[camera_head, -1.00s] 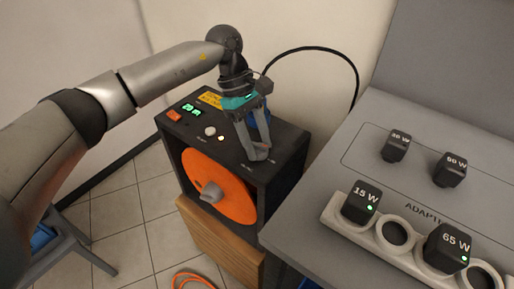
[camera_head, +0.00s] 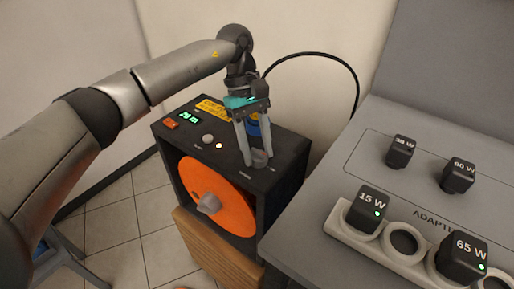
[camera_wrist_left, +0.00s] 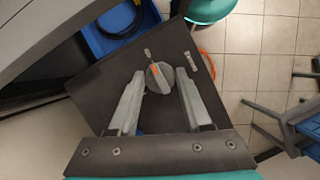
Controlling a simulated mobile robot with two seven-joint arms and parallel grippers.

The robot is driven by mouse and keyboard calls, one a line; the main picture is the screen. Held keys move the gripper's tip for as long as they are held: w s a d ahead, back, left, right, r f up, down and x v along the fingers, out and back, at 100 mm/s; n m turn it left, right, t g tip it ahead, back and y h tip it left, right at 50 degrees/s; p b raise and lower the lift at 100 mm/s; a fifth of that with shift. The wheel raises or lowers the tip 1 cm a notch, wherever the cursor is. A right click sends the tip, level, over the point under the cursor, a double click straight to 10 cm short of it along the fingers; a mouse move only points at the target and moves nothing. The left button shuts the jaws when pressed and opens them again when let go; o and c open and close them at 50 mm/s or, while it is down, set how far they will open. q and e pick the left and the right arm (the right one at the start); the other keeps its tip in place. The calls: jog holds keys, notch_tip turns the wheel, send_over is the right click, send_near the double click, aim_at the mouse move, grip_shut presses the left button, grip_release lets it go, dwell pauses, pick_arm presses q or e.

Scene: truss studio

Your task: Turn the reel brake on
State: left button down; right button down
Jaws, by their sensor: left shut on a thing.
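The reel box (camera_head: 285,150) is a dark case with an orange reel (camera_head: 235,208) in its open front. A round grey knob (camera_head: 260,159) sits on its top near the front right corner. My left gripper (camera_head: 257,160) points down and is shut on this knob. In the left wrist view the knob (camera_wrist_left: 160,78) is between my fingertips (camera_wrist_left: 159,78) and bears an orange mark. Small markings lie beside it, too small to read. My right gripper is not in view.
A grey adapter table (camera_head: 320,190) with several black adapters stands at right. A black cable (camera_head: 335,62) arches behind.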

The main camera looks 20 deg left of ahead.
pick_arm(q)
jog(key=shift+c, duration=1.7)
grip_release()
jog(key=shift+a+r, duration=0.1)
jog(key=shift+r, duration=0.15)
jog(key=p+v, duration=0.3)
jog(key=v, duration=1.1)
jog(key=shift+r+p, duration=0.3)
jog(key=shift+p, duration=0.1)
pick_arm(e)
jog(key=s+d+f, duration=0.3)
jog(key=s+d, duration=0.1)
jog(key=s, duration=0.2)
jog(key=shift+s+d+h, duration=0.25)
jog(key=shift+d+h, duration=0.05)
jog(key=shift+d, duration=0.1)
